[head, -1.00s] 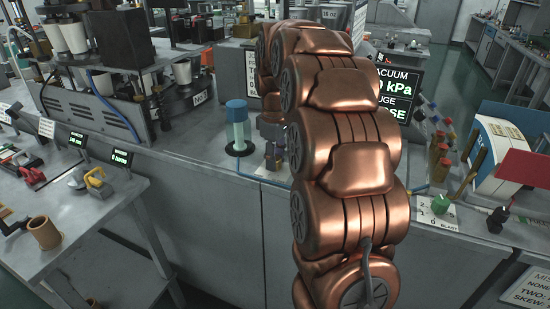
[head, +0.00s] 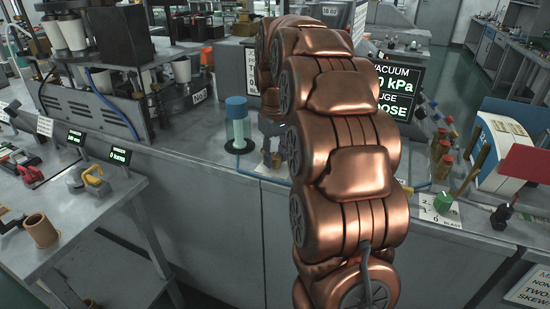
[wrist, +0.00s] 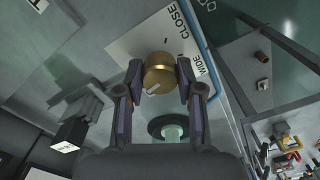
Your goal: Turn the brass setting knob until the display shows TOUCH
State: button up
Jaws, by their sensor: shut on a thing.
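The brass setting knob (wrist: 158,70) shows in the wrist view on a white plate (wrist: 135,32) marked CLOSE and WIDE. A pale pointer mark on the knob faces the lower left of that view. My gripper (wrist: 160,80) has a finger on each side of the knob and is shut on it. The display (head: 400,85) in the head view reads VACUUM, a kPa value and a gauge line ending in OSE. My copper arm hides its left part, so the full word cannot be read. The arm also hides most of the knob there.
A blue-capped clear cylinder (head: 237,120) stands close to the left of my gripper. A green knob (head: 443,201) and a black knob (head: 501,215) sit on the bench at the right. Small screens (head: 120,155) stand at the left.

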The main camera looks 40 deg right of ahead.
aim_at(275, 155)
jog(key=shift+m+b, duration=0.4)
jog(key=shift+m, duration=1.2)
jog(key=o, duration=1.2)
jog(key=shift+c, duration=0.2)
jog(key=shift+r, duration=0.1)
notch_tip(275, 155, up, 6)
jog(key=shift+w+r, duration=0.1)
jog(key=shift+r, duration=0.55)
